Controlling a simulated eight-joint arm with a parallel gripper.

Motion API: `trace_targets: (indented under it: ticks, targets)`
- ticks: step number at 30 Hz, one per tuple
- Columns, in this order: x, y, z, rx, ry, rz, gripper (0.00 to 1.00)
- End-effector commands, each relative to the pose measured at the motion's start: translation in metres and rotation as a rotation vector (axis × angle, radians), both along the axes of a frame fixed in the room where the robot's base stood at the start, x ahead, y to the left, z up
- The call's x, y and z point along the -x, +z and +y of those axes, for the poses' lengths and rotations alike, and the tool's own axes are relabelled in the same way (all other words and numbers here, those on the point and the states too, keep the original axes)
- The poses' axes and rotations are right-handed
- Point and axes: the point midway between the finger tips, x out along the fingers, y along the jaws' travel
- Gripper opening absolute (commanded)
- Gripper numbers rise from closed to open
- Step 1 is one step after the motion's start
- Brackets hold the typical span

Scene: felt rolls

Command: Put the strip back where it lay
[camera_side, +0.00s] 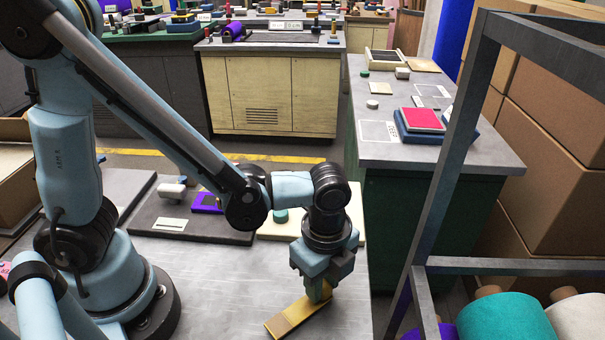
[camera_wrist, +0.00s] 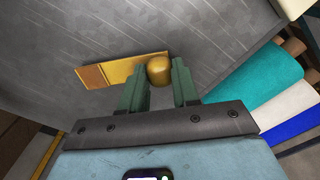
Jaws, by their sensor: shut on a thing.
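The strip (camera_side: 298,315) is a flat, yellow-gold piece with a browner patch at one end; in the wrist view (camera_wrist: 125,70) it stretches left from my jaws. A rounded golden knob (camera_wrist: 159,70) stands at its right end, between my fingers. My gripper (camera_side: 319,290) points down over the grey table and is shut on this knob; its fingers (camera_wrist: 159,88) show on both sides of it in the wrist view. The strip is at or just above the table top; I cannot tell whether it touches. Its end under the fingers is partly hidden in the side view.
The grey table top (camera_side: 225,290) is bare around the strip. A dark mat (camera_side: 175,215) with small items and a cream board (camera_side: 352,222) lie behind. A metal rack frame (camera_side: 440,190) with teal, white and blue felt rolls (camera_side: 505,318) stands close on the right.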

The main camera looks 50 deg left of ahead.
Motion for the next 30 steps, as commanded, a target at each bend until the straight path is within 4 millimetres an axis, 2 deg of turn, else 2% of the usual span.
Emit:
trace_targets:
  ticks: [27, 28, 30]
  targets:
    - [0.0, -0.01, 0.0, 0.0, 0.0, 0.0, 0.0]
    - [0.0, -0.01, 0.0, 0.0, 0.0, 0.0, 0.32]
    - [0.0, -0.01, 0.0, 0.0, 0.0, 0.0, 0.43]
